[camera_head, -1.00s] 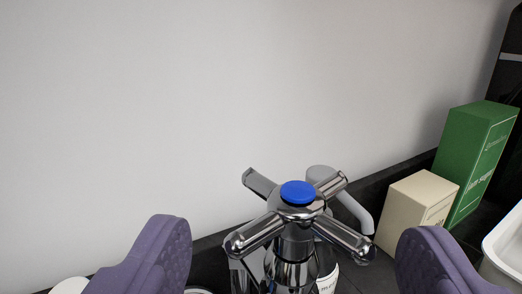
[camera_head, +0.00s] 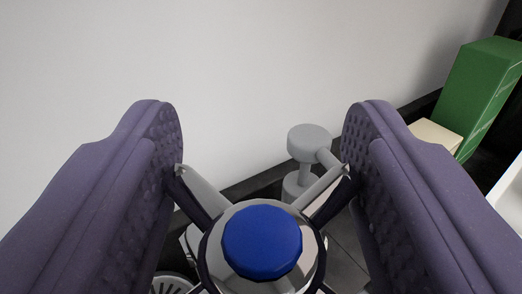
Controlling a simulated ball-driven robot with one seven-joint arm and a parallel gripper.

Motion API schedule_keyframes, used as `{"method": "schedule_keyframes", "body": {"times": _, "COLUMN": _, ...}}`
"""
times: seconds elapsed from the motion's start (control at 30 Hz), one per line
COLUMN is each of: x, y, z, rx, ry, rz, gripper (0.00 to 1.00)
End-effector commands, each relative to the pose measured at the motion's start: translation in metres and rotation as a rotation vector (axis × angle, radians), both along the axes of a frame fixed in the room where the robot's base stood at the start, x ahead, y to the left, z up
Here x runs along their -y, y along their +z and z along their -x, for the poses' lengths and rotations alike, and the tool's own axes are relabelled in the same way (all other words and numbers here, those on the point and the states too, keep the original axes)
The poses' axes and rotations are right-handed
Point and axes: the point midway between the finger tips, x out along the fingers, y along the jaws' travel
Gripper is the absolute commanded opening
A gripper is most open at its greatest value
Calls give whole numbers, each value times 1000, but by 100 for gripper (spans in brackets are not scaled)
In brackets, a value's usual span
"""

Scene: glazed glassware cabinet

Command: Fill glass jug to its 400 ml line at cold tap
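The cold tap's chrome cross handle with a blue cap (camera_head: 262,241) is at the bottom centre, very close to the camera. My gripper (camera_head: 262,135) is open, with one purple padded finger on each side of the handle. Two handle arms reach up toward the fingers, their ends close to the pads; I cannot tell whether they touch. The handle's lower arms and the tap body are mostly cut off or hidden. I cannot make out the glass jug in this view.
A grey knobbed fitting (camera_head: 309,143) stands behind the handle. A green box (camera_head: 478,92) and a cream box (camera_head: 437,135) stand at the right, partly behind the right finger. A pale wall (camera_head: 250,60) fills the back. A slotted round piece (camera_head: 172,285) shows at the bottom left.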

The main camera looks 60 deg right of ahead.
Motion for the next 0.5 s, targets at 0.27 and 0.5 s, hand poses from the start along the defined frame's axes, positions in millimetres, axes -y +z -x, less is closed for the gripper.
{"method": "schedule_keyframes", "body": {"times": 0.27, "x": 0, "y": -7, "z": 0, "rx": 5, "ry": -101, "rz": 5, "gripper": 30}}
{"method": "schedule_keyframes", "body": {"times": 0.5, "x": 2, "y": 0, "z": 3, "rx": 5, "ry": -255, "rz": 3, "gripper": 32}}
